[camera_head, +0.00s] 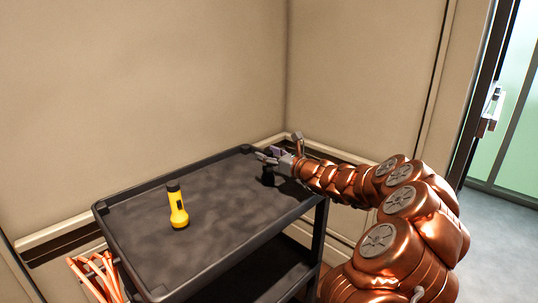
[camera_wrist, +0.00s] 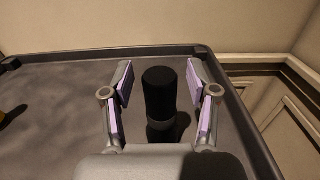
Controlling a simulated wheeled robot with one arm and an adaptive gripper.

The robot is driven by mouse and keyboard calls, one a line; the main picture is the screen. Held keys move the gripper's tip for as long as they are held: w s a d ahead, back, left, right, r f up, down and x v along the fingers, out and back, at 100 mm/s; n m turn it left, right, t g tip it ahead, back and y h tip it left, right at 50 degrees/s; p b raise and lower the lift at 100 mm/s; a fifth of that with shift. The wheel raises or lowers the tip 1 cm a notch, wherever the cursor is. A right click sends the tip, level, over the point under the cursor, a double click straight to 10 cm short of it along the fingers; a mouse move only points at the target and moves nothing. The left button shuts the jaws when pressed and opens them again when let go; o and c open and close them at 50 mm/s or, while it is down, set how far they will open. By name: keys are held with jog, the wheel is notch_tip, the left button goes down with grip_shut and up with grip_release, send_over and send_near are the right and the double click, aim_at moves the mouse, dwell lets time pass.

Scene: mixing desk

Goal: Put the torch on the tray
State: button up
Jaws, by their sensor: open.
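The yellow torch (camera_head: 179,212) with a black end stands upright on the dark, rimmed top of a cart (camera_head: 140,255), left of its middle. A small yellow part of what looks like the torch (camera_wrist: 11,117) shows at the left edge of the wrist view. My gripper (camera_head: 266,156) is over the far right part of the cart top, well apart from the torch. In the wrist view, my gripper (camera_wrist: 160,75) is open, with a black cylinder (camera_wrist: 160,95) upright between its fingers and gaps on both sides. I see no separate tray; the cart top is tray-like.
The black cylinder (camera_head: 268,177) also shows below my gripper in the head view. Beige walls (camera_head: 150,90) stand close behind the cart. Orange strips (camera_head: 95,275) hang at its left side. The cart top between torch and cylinder is clear.

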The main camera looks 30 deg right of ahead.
jog(key=shift+r, duration=0.2)
jog(key=v, duration=1.2)
dwell(0.9)
